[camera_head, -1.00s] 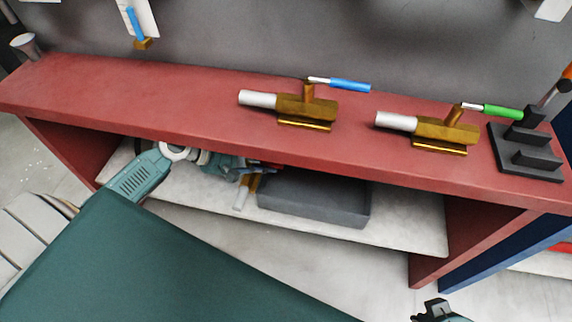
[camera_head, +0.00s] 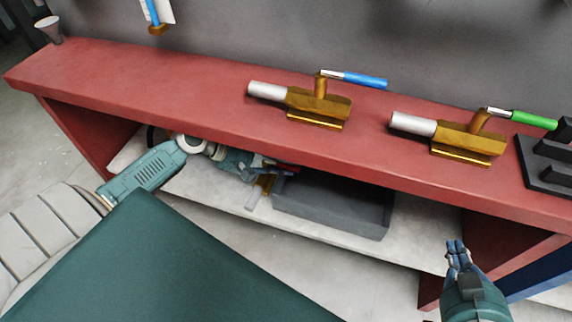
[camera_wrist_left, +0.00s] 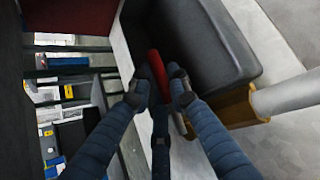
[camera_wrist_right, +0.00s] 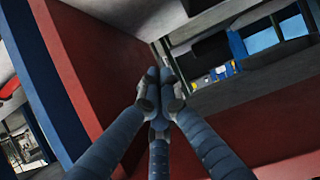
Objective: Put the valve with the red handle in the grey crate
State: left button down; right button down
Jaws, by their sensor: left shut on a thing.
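The valve with the red handle (camera_wrist_left: 157,72) has a brass body (camera_wrist_left: 236,106) and a white pipe (camera_wrist_left: 292,94). In the head view its brass body (camera_head: 267,184) shows on the lower shelf's level, just left of the grey crate (camera_head: 335,209). My left gripper (camera_head: 268,163) reaches under the bench top and is shut on the red handle. In the left wrist view the valve body is beside the crate's wall (camera_wrist_left: 252,62); I cannot tell whether it touches the shelf. My right gripper (camera_head: 457,247) is shut and empty near the bench's right end.
The red bench top (camera_head: 200,107) overhangs the pale shelf (camera_head: 420,245). On top lie a valve with a blue handle (camera_head: 318,101) and one with a green handle (camera_head: 465,138). A dark stepped block (camera_head: 545,165) stands at the right. The crate interior looks empty in the left wrist view.

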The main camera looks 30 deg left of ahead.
pick_arm(q)
jog(key=shift+f, duration=0.1)
pick_arm(e)
jog(key=shift+s+f, duration=0.15)
pick_arm(q)
jog(key=shift+f, duration=0.4)
jog(key=c, duration=1.6)
grip_release()
pick_arm(e)
jog(key=shift+s+d+f+g, duration=0.2)
jog(key=shift+s+f+g, duration=0.2)
jog(key=shift+f, duration=0.2)
